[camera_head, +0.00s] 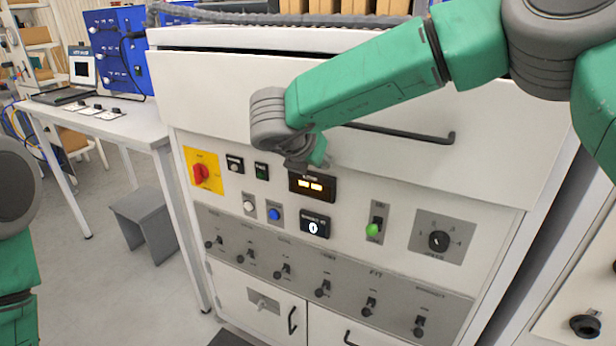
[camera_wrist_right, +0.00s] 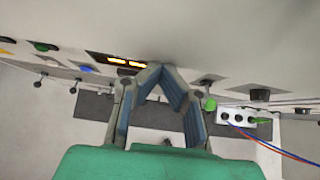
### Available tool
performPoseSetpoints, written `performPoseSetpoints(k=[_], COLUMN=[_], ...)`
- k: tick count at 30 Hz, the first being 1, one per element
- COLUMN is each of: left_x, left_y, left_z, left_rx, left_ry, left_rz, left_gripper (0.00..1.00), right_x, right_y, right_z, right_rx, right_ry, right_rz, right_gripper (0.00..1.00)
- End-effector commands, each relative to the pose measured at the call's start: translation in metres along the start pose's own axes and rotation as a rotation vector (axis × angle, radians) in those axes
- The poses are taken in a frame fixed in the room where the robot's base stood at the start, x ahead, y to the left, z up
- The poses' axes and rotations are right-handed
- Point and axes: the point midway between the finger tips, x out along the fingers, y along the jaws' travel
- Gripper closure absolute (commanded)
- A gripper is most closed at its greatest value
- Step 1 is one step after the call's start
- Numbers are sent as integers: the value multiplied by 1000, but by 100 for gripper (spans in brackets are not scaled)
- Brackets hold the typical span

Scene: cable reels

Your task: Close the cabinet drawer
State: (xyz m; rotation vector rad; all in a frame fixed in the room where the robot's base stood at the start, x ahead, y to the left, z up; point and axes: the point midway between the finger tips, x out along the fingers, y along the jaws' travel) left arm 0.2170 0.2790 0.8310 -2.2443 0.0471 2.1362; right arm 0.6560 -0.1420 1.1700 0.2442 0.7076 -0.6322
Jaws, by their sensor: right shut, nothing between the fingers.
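The white cabinet drawer (camera_head: 215,95) spans the top of the cabinet, and its front stands out from the cabinet top with a narrow dark gap behind its upper edge. Its black bar handle (camera_head: 405,134) is partly hidden by my right arm. My right gripper (camera_head: 310,160) is at the drawer front's lower edge, just above the lit display. In the right wrist view, the right gripper (camera_wrist_right: 155,68) is shut and empty, fingertips together close to the white front (camera_wrist_right: 240,40); I cannot tell whether they touch. Only part of my left arm shows; its gripper is out of frame.
Another white unit (camera_head: 575,270) stands close on the right.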

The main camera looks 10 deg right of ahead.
Motion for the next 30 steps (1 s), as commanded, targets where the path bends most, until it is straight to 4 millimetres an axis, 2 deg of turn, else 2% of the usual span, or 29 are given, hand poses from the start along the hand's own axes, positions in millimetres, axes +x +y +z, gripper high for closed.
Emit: performPoseSetpoints(k=[3,12,30], left_x=[2,4,4], left_y=[0,0,0], left_z=[0,0,0], left_rx=[0,0,0], left_ry=[0,0,0], left_rz=[0,0,0], left_gripper=[45,45,45], right_x=[14,34,42], right_y=[0,-1,-4], right_z=[12,30,40], right_rx=[3,2,7], right_ry=[0,0,-6], right_rz=[0,0,-2], right_gripper=[100,100,100])
